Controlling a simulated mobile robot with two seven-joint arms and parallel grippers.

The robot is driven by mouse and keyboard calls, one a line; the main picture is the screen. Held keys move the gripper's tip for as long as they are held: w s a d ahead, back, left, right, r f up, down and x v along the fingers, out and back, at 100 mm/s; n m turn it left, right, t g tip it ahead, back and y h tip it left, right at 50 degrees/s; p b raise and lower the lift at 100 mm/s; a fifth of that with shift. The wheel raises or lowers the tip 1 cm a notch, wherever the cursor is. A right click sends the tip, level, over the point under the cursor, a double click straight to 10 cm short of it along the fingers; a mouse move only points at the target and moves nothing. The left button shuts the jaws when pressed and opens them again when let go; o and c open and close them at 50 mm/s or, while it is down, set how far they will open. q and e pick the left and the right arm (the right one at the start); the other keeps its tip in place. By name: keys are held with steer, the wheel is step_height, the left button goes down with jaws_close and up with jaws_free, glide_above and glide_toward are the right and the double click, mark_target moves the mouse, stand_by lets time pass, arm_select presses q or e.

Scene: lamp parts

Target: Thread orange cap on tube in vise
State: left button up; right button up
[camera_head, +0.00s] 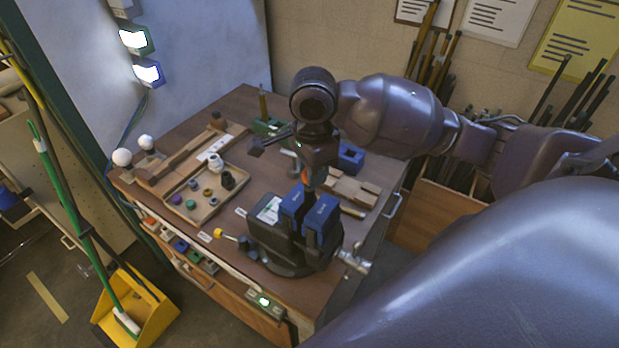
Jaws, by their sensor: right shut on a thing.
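The vise (268,238) stands near the front of the table, with blue jaws (323,214) facing up. My right gripper (311,180) points down just above the jaws and is shut on the orange cap (321,172). Only a small orange patch of the cap shows beside the fingers. The tube is mostly hidden by the gripper and jaws, so I cannot tell whether the cap touches it or sits straight on it. My left gripper is not in view.
A wooden tray (166,207) with several small caps and rings lies left of the vise. A blue block (350,157) and wooden pieces lie behind it on the right. A yellow-ended tool (218,234) lies left of the vise. A yellow dustpan (140,310) stands on the floor.

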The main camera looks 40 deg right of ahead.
steer(key=o, duration=1)
steer(key=shift+c, duration=0.2)
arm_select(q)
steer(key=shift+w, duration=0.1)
arm_select(e)
steer(key=shift+o, duration=0.6)
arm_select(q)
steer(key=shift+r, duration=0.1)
arm_select(e)
step_height(320, 180, up, 4)
steer(key=shift+f, duration=0.2)
step_height(320, 180, up, 6)
steer(key=shift+f, duration=0.1)
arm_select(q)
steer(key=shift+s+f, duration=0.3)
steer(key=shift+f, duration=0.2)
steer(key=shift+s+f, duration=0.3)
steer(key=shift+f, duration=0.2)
arm_select(e)
steer(key=shift+r, duration=0.75)
